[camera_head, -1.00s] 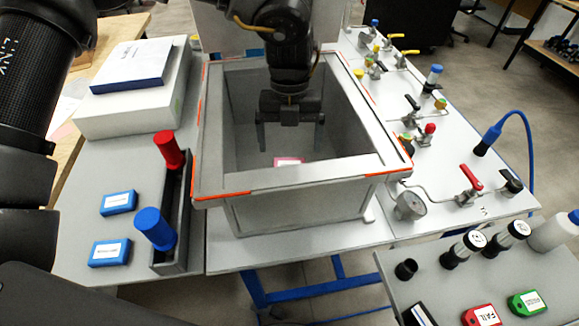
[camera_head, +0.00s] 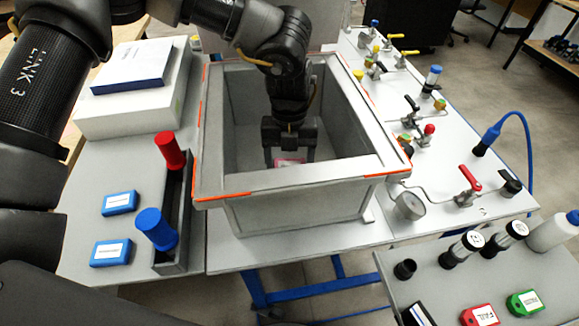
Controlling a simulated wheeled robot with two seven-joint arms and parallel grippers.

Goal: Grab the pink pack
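The pink pack (camera_head: 289,162) with a pale label lies low inside the deep grey box, and only part of its top shows. My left gripper (camera_head: 289,158) reaches down into the box from above. Its two fingers stand one on each side of the pack, close against its left and right edges, and appear shut on it. The fingertips and the pack's lower part are hard to see. The pack looks to be at the box floor. My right gripper is not in view.
The grey box (camera_head: 290,179) has tall walls and an orange-marked rim around my gripper. A narrow holder (camera_head: 174,225) with red and blue cylinders stands to its left. Valves and a gauge (camera_head: 409,206) line the right side. A white case (camera_head: 135,108) is at back left.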

